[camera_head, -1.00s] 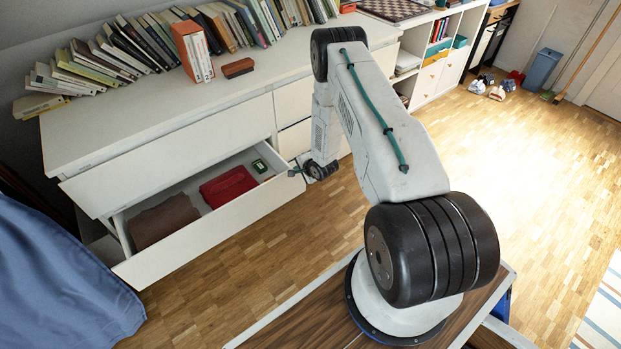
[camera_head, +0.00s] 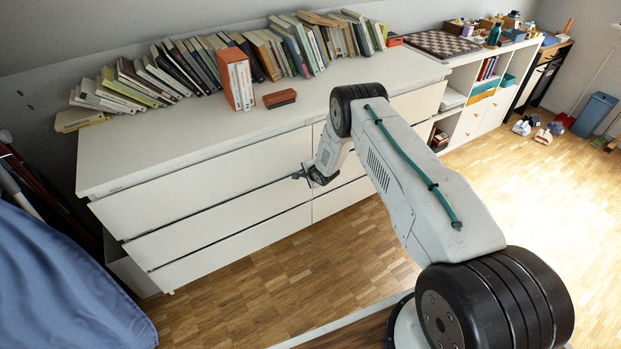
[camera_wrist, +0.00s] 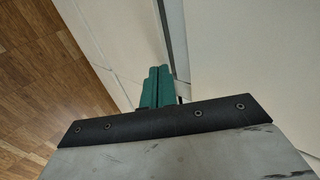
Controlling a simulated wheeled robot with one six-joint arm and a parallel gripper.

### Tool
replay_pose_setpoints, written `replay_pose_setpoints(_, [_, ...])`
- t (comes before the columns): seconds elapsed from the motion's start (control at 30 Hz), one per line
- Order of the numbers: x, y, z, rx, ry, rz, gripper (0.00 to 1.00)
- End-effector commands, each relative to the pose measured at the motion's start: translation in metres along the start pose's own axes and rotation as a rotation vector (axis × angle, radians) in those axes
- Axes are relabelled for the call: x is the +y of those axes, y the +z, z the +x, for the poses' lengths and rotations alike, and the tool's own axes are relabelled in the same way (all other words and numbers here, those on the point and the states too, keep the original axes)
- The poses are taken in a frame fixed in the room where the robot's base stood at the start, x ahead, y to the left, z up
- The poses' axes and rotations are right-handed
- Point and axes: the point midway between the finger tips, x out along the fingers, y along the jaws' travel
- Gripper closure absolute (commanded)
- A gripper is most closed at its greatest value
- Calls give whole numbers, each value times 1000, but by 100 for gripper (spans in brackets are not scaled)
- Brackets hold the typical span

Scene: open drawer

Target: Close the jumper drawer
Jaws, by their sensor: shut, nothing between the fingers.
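The jumper drawer (camera_head: 215,232) is the middle drawer of the left column of the white dresser. Its front stands almost in line with the fronts above and below. A thin dark gap runs along its top edge, and I cannot tell whether it is fully flush. Its contents are hidden. My gripper (camera_head: 297,176) is shut and empty at the right end of that gap, close to the dresser front. In the wrist view its green fingers (camera_wrist: 157,88) are together, beside white drawer fronts and the dark gap; whether they touch is unclear.
The dresser top (camera_head: 195,138) carries a row of books (camera_head: 200,62), an orange-red box set (camera_head: 236,78) and a reddish-brown block (camera_head: 279,98). A blue cloth (camera_head: 65,285) hangs at the left. The wooden floor (camera_head: 240,290) before the dresser is clear.

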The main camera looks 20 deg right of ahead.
Motion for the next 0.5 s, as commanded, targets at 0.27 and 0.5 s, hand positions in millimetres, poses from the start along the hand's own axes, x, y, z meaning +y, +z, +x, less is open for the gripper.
replay_pose_setpoints(0.27, [-3,5,4,-4,-1,-4,100])
replay_pose_setpoints(0.5, [-5,7,4,-6,-3,-6,100])
